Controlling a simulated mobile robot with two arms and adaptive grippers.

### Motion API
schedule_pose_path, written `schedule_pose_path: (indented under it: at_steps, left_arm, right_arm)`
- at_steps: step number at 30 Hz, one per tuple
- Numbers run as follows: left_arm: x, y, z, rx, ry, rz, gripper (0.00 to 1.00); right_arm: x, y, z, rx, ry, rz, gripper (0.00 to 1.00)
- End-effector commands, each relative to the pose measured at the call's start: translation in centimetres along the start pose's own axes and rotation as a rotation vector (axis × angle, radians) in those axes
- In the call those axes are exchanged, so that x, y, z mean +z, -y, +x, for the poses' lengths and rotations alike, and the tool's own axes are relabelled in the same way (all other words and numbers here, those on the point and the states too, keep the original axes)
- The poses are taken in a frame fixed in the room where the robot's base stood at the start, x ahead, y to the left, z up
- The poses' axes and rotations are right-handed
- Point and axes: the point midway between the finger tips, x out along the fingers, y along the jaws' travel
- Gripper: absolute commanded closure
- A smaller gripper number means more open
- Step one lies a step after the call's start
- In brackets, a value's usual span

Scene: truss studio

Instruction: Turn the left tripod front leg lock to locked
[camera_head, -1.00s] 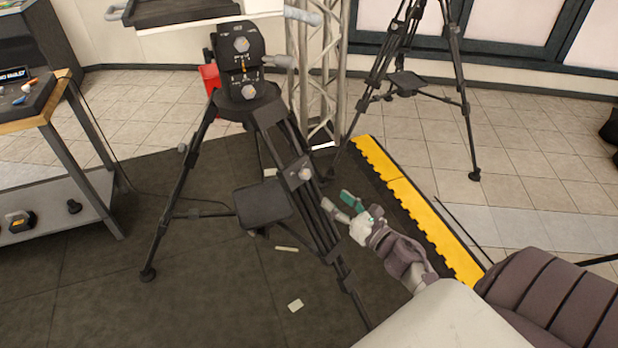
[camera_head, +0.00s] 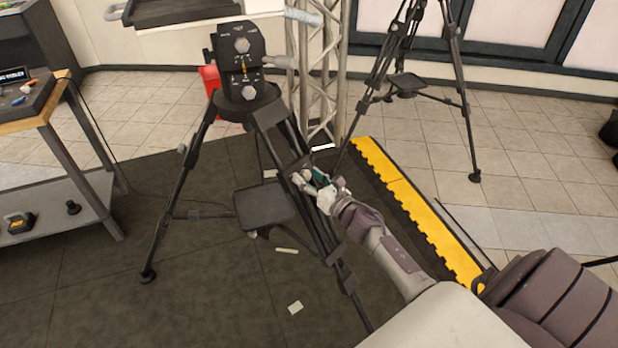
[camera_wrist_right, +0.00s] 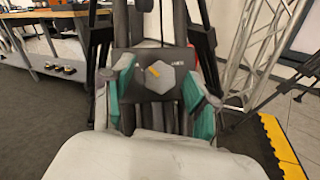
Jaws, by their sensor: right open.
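The left tripod (camera_head: 262,110) stands on the dark floor mat, with a black head and a square black spreader pad (camera_head: 264,205) low between its legs. Its front leg comes down toward me and carries a dark lock plate with a grey hexagonal knob. In the right wrist view the knob (camera_wrist_right: 165,78) is marked with an orange line, on a plate (camera_wrist_right: 134,68) with small lettering that I cannot read. My right gripper (camera_head: 312,180) is at this lock, its teal-padded fingers open on either side of the knob. Contact cannot be told. My left gripper is not in view.
A metal truss (camera_head: 325,70) stands behind the tripod. A yellow-edged ramp strip (camera_head: 415,210) runs along the mat's right side. A second tripod (camera_head: 452,70) stands at the back right. A workbench (camera_head: 62,130) is at the left.

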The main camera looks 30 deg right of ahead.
Motion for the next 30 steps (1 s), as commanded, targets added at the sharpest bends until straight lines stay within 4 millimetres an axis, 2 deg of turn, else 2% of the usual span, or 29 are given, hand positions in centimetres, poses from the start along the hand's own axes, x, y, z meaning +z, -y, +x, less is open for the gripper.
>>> schedule_pose_path:
  at_steps: [1, 11, 20, 30]
  left_arm:
    - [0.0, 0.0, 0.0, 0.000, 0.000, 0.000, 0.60]
    - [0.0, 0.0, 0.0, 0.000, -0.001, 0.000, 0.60]
    - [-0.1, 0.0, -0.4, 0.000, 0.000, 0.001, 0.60]
    - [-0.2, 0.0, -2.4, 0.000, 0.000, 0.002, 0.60]
  right_arm:
    - [0.0, 0.0, 0.0, 0.000, 0.000, 0.000, 0.46]
    - [0.0, 0.0, 0.0, 0.000, 0.000, 0.000, 1.00]
    - [0.1, -0.1, 0.0, -0.018, 0.000, 0.031, 1.00]
    - [0.4, -0.4, 0.0, -0.136, 0.001, 0.217, 1.00]
